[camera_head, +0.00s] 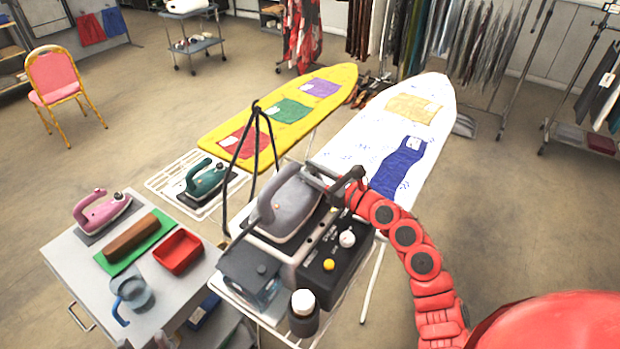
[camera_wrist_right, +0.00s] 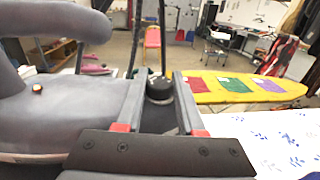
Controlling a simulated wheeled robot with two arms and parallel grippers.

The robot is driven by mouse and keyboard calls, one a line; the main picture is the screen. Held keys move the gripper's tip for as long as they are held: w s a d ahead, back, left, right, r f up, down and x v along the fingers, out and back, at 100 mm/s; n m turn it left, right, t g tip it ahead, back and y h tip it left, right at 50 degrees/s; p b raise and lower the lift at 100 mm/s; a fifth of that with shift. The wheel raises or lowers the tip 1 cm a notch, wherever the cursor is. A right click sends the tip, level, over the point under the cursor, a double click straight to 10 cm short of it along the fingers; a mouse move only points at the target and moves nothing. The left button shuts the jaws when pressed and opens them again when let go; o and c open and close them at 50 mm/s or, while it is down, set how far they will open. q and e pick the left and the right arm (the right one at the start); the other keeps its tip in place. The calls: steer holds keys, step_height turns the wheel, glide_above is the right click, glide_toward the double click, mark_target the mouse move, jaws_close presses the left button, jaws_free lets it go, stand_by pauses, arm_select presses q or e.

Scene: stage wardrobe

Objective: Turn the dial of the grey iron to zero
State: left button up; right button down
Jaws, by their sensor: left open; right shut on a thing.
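The grey iron (camera_head: 290,208) rests on the black steam station, its handle to the left. In the right wrist view the iron's grey body (camera_wrist_right: 60,112) fills the left side, with a small orange light on it. A black round dial (camera_wrist_right: 160,88) shows between the fingers of my right gripper (camera_wrist_right: 157,82). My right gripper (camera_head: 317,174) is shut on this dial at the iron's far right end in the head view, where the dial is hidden. The dial's markings cannot be read. My left gripper is not in view.
The steam station (camera_head: 318,280) has a white knob (camera_head: 347,239) and a yellow knob (camera_head: 328,264). A black cord rises beside the iron. A green iron (camera_head: 205,180) stands on a rack behind. A white ironing board (camera_head: 350,140) and a yellow one (camera_head: 225,134) extend away.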

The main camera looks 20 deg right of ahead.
steer(key=n+g+y+b, duration=0.3)
steer(key=b, duration=0.6)
steer(key=n+g+y+b, duration=0.2)
steer(key=g+y+b, duration=0.1)
steer(key=b, duration=0.6)
steer(key=shift+d+f+n+y+b, duration=0.1)
steer(key=shift+f+n+y+b, duration=0.1)
steer(key=shift+n+y+b, duration=0.15)
steer(key=n+g, duration=0.1)
steer(key=n+g+y+b, duration=0.1)
steer(key=g, duration=0.1)
steer(key=shift+r, duration=0.25)
steer(key=shift+n+g+y+b, duration=0.4)
steer(key=shift+n+g, duration=0.25)
steer(key=shift+g, duration=0.35)
steer(key=shift+n+g, duration=0.7)
steer(key=shift+g, duration=0.3)
steer(key=c, duration=0.5)
jaws_free()
